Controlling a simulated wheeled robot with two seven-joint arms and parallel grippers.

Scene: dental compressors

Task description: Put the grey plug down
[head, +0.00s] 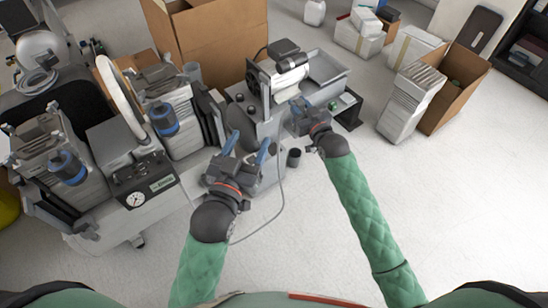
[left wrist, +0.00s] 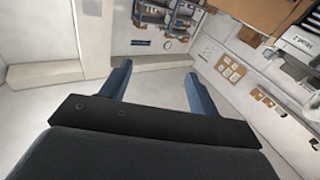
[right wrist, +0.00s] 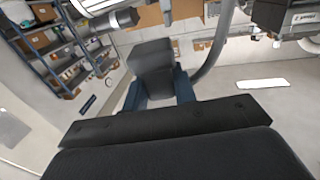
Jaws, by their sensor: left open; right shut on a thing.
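The grey plug (right wrist: 152,68) is a dark grey block between the fingers of my right gripper (right wrist: 157,90) in the right wrist view. In the head view my right gripper (head: 300,104) is next to the compressor unit (head: 268,100), and the plug cannot be made out clearly there. My left gripper (head: 246,146) is open and empty in front of the same unit. It also shows open in the left wrist view (left wrist: 160,75), with nothing between its blue fingers.
A grey tray (head: 328,68) is at the back of the unit. A small dark cup (head: 294,157) is near the right arm. A thin cable (head: 279,205) loops down to the floor. Another compressor cart (head: 140,185) stands at left. The floor (head: 440,210) at right is clear.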

